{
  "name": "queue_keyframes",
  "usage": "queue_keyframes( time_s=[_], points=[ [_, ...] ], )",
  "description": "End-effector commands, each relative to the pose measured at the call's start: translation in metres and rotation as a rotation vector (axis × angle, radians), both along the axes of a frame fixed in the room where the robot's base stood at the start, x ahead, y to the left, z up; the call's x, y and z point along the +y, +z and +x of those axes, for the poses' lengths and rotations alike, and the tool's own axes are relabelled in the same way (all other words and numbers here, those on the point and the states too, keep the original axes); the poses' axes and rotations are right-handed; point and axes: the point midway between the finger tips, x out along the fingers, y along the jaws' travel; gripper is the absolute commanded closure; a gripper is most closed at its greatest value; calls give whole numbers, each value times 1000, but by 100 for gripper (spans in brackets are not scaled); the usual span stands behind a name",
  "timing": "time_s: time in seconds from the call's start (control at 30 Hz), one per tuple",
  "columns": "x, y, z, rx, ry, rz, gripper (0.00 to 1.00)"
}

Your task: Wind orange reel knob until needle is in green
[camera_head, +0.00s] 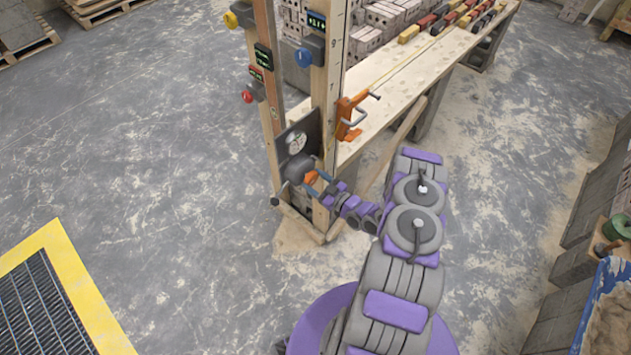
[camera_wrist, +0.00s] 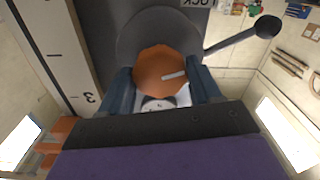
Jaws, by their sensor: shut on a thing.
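The orange reel knob (camera_wrist: 160,66) sits in front of a round grey disc (camera_wrist: 135,35) in the wrist view and carries a pale line pointing right. It also shows small in the head view (camera_head: 311,178), low on the wooden post frame. My gripper (camera_wrist: 163,85) is shut on the knob, one blue-grey finger on each side; it shows in the head view too (camera_head: 318,184). A round white-faced dial (camera_head: 297,142) is on a dark plate above the knob in the head view. Its needle and green zone are too small to read.
A grey lever with a black ball end (camera_wrist: 267,26) sticks out right of the disc in the wrist view. An orange clamp (camera_head: 349,115) is on the wooden bench (camera_head: 430,62) behind. A yellow-edged floor grate (camera_head: 75,275) lies left.

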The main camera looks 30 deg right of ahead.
Motion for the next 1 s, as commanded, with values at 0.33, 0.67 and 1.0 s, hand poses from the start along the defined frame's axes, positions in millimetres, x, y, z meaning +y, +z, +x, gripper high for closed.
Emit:
queue_keyframes(
  time_s=[0.33, 0.67, 1.0],
  points=[
    [-2, -1, 0, 104, -4, 278, 67],
    [-2, -1, 0, 144, -6, 387, 68],
    [-2, -1, 0, 142, -5, 386, 23]
  ],
)
